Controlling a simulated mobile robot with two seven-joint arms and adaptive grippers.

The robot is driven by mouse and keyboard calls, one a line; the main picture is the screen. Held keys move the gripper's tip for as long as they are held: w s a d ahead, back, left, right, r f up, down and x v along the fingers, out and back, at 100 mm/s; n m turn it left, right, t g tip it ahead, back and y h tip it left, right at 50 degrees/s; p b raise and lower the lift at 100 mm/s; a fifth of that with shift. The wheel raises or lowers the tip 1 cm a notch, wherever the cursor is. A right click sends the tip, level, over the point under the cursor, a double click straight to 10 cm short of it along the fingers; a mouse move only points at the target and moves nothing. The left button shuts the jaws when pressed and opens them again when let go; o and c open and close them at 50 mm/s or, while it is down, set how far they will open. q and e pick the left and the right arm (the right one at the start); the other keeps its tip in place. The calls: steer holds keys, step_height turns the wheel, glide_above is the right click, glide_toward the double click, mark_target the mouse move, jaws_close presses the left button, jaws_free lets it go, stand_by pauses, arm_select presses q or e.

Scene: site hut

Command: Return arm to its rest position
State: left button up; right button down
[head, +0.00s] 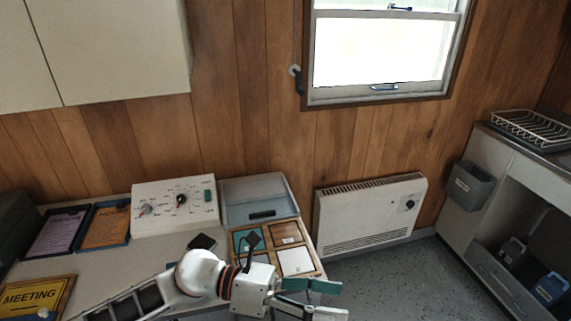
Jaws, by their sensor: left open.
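My left arm comes in from the lower left, low over the counter (110,255). My left gripper (333,301) is at the bottom centre, pointing right. Its two fingers, with green parts, are apart and nothing shows between them. It is just in front of and to the right of a wooden tray (271,258) with several compartments, and partly covers its front. The gap between the gripper and the tray is hard to judge. My right gripper is not in view.
A control box with knobs (155,211) and a grey-blue open-topped case (260,190) stand at the back. A dark phone-like item (202,242), a MEETING sign (32,299) and trays with papers (105,226) lie left. A wall heater (350,222) stands right, beyond open floor.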

arm_select(q)
steer(key=w+a+f+n+t+y, duration=0.25)
steer(key=w+a+n+t, duration=0.5)
steer(key=n, duration=0.75)
steer(key=w+a+f+n+t+y, duration=0.2)
steer(key=w+a+f+n+t, duration=0.15)
steer(key=n+t, duration=0.9)
steer(key=s+a+f+n+g+y, duration=0.2)
steer(key=s+a+f+n+y, duration=0.1)
steer(key=f, duration=0.5)
steer(key=s+a+f+n+g+y, duration=0.2)
steer(key=s+a+f+n+y, duration=0.1)
steer(key=s+a+f+n, duration=0.3)
steer(key=s+a+f+n+g+y, duration=0.2)
steer(key=s+a+f+n+y, duration=0.2)
steer(key=a+f+n, duration=0.4)
step_height(320, 180, down, 2)
steer(key=shift+s+f, duration=0.1)
steer(key=shift+s, duration=0.35)
